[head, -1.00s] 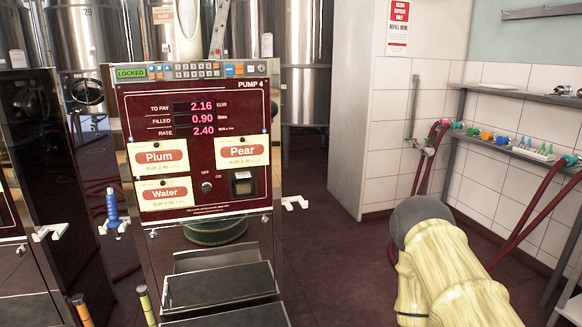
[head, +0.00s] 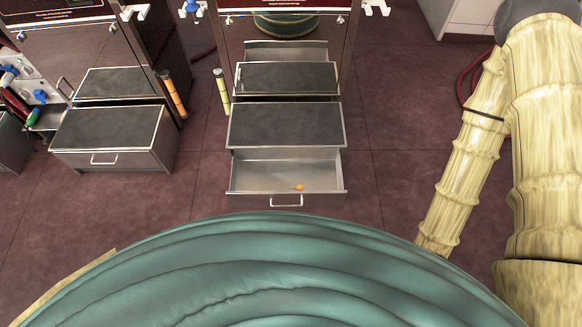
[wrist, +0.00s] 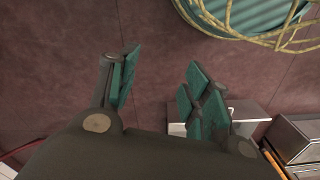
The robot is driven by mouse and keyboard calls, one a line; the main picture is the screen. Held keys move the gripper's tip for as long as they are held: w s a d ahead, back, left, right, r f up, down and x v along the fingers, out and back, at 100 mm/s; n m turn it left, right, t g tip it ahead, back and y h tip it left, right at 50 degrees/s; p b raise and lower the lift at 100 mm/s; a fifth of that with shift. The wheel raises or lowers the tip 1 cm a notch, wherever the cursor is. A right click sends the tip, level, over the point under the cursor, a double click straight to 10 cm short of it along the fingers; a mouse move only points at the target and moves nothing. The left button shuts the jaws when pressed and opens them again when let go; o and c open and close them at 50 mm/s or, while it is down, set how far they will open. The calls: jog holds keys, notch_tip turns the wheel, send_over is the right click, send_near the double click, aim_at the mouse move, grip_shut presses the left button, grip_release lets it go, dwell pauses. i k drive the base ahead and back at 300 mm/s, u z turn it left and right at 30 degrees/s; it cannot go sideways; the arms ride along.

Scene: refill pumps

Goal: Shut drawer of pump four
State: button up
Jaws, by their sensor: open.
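The drawer (head: 256,182) of pump four is pulled out below the step unit in the head view. It is a shallow steel tray with a small orange item (head: 299,187) lying inside. Its bar handle (head: 286,203) is on the front face. The dark-topped step (head: 284,126) is right above and behind the drawer. My gripper (wrist: 163,88) is open and empty in the wrist view, over bare floor, its fingers spread apart. It is apart from the drawer. My gripper's fingers do not show in the head view, where only my arm appears at the right.
A neighbouring step box (head: 108,135) with a shut-looking front stands at the left. The floor right of the drawer (head: 392,170) is clear. A steel box (wrist: 298,140) shows in the wrist view.

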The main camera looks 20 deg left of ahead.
aim_at(260, 178)
jog(key=z, duration=0.85)
jog(key=k, duration=0.9)
jog(key=u, duration=1.3)
jog(key=i, duration=0.5)
